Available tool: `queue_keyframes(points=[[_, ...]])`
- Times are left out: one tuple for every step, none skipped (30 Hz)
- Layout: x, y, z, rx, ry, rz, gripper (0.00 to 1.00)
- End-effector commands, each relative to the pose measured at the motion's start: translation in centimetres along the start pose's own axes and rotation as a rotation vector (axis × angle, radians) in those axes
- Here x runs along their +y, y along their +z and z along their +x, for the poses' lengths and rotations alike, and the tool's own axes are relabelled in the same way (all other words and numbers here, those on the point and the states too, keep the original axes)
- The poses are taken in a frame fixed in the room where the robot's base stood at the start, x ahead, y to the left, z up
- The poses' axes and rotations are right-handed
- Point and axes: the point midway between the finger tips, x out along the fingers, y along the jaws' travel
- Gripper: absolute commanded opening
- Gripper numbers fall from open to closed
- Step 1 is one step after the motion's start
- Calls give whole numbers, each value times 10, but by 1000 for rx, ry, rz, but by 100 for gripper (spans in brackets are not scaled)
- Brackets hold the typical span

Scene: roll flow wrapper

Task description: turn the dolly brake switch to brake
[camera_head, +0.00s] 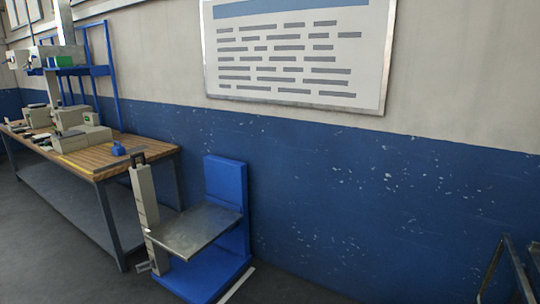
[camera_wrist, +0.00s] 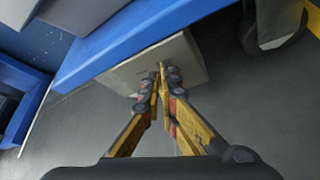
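My gripper (camera_wrist: 160,68) has yellow and dark fingers that converge, with the tips together or almost together. I see nothing clearly held between them. The tips are in front of a beige box (camera_wrist: 188,58) under a blue frame (camera_wrist: 135,35) in the wrist view. I cannot make out a brake switch; the fingers may hide part of the box face. I cannot tell for sure which thing is the dolly. My gripper is not in the head view.
A blue stand with a grey plate (camera_head: 195,230) and a beige post (camera_head: 145,200) stands by the wall. A wooden workbench (camera_head: 85,158) is at left. A dark wheel (camera_wrist: 272,25) is at upper right in the wrist view. A metal frame (camera_head: 515,265) is at lower right.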

Motion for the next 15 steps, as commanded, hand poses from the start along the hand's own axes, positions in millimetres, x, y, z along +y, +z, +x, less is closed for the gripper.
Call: queue_keyframes(points=[[0, -1, 0, 2, 0, 0, 0], [-1, -1, 0, 2, -1, 0, 0], [-1, -1, 0, 2, -1, 0, 0], [-1, -1, 0, 2, -1, 0, 0], [-2, -1, 0, 2, -1, 0, 0], [-2, 0, 0, 2, -1, 0, 0], [-3, 0, 0, 1, -1, 0, 0], [-3, 0, -1, 1, -1, 0, 0], [-4, 0, -1, 1, -1, 0, 0], [-5, 0, -1, 1, -1, 0, 0], [-6, 1, 0, 0, -1, 0, 0], [-7, 1, 0, 0, -1, 0, 0], [-8, 1, 0, -1, -1, 0, 0], [-8, 1, -1, 0, -1, 0, 0], [-9, 1, -1, 0, -2, 0, 0]])
